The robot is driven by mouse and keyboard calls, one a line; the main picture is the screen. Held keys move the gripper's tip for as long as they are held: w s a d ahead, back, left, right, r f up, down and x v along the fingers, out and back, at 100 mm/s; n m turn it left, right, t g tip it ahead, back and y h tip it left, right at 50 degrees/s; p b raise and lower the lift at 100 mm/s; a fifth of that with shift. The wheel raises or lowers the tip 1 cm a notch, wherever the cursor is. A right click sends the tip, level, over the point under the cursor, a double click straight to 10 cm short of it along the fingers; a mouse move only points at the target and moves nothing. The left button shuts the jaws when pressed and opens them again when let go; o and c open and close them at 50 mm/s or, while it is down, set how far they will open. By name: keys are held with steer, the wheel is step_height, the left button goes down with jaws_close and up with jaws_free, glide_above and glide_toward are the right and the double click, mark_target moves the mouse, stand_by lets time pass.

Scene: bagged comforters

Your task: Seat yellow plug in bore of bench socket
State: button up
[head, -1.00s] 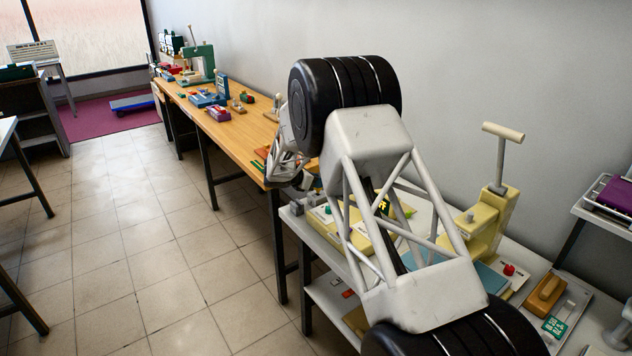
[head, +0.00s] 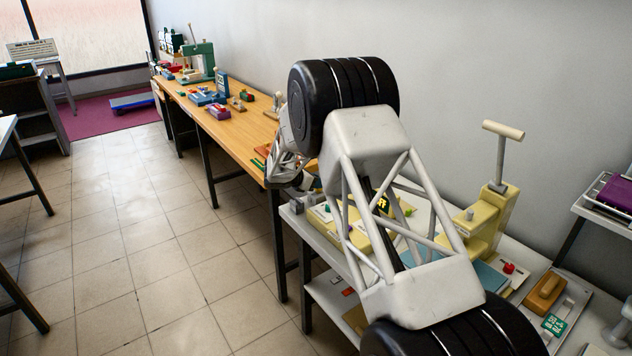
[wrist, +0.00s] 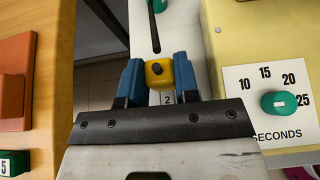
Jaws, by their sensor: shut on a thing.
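In the wrist view my gripper (wrist: 159,82) has two blue fingers shut on the yellow plug (wrist: 159,73). The plug is a small yellow block with a dark round spot on the face toward the camera. It is held over or close to the strip of pale bench, beside a label reading 2 (wrist: 167,98). I cannot tell how high it is. I cannot make out the bench socket or its bore; the plug and gripper may hide it. In the head view my arm covers most of the work area, and the plug cannot be made out.
A cream machine with a seconds dial and green knob (wrist: 287,103) stands close on the right. A dark rod (wrist: 155,35) lies beyond the plug. A wooden table with an orange block (wrist: 14,75) is on the left, with a floor gap between. A cream press (head: 490,225) stands farther along the bench.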

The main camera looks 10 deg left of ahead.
steer(key=shift+f, duration=0.45)
stand_by(0.4)
steer(key=o, duration=1.6)
steer(key=shift+r, duration=0.1)
steer(key=shift+s+a+r, duration=0.8)
steer(key=shift+r, duration=0.25)
steer(key=shift+s+a+r, duration=0.75)
steer(key=shift+r, duration=0.3)
steer(key=shift+s+a, duration=0.1)
steer(key=shift+v, duration=3.85)
